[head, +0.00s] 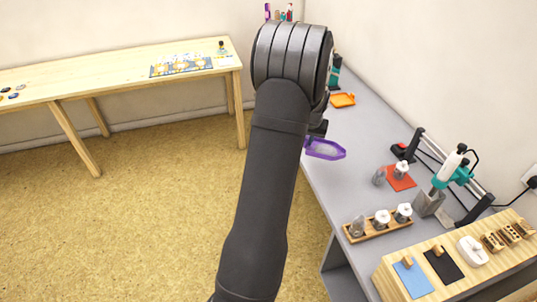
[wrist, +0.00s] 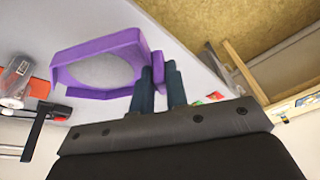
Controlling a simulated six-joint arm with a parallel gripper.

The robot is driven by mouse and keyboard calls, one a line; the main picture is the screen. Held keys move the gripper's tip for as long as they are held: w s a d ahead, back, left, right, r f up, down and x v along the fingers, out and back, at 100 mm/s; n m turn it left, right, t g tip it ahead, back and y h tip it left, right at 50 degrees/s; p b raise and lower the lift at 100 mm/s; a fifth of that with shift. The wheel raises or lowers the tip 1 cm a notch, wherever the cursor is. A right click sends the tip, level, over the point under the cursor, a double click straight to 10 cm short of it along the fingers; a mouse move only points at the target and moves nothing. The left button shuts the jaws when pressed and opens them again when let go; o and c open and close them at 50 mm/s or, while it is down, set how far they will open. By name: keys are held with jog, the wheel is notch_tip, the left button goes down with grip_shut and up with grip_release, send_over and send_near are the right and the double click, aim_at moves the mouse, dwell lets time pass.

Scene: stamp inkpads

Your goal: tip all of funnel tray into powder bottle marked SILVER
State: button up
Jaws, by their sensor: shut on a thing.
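The purple funnel tray (head: 326,155) is held out over the left edge of the grey bench in the head view. In the wrist view the tray (wrist: 112,43) has a pale grey fill, apparently powder, across its floor. My gripper (wrist: 161,82) is shut on the tray's handle tab. Several small bottles stand on the bench: two white-capped ones (head: 382,218) (head: 404,211) and an uncapped grey one (head: 357,226) in a wooden rack, plus a white-capped one (head: 401,168) on a red mat with a grey piece (head: 379,177) beside it. I cannot read SILVER on any label.
A teal-and-white press (head: 452,168) and black rails stand at the right by the wall. A wooden stamp rack (head: 448,262) fills the front right. An orange tray (head: 343,100) lies farther back. The bench (head: 345,180) is clear between my tray and the red mat.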

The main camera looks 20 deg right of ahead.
jog(key=s+d+r+m+h, duration=0.1)
jog(key=s+d+r, duration=0.15)
jog(key=d, duration=0.45)
jog(key=s+d+r+m+h, duration=0.1)
jog(key=s+d+r+m, duration=0.15)
jog(key=d, duration=0.45)
jog(key=n+t+y, duration=0.2)
jog(key=t+y, duration=0.1)
jog(key=y, duration=0.1)
send_over(317, 146)
notch_tip(317, 146, down, 2)
jog(key=shift+f, duration=0.25)
jog(key=a+f+n+y, duration=0.1)
jog(key=a+f+n, duration=0.1)
jog(key=a, duration=1)
jog(key=a+f+n+g+y, duration=0.1)
jog(key=a+f+n, duration=0.1)
jog(key=a, duration=1.1)
jog(key=a+f+n+g+y, duration=0.1)
jog(key=a+n, duration=0.3)
jog(key=a, duration=0.9)
jog(key=shift+w+a+f+n+y, duration=0.25)
jog(key=shift+w+f+n+y, duration=0.15)
jog(key=shift+f+y, duration=0.25)
jog(key=shift+d, duration=0.1)
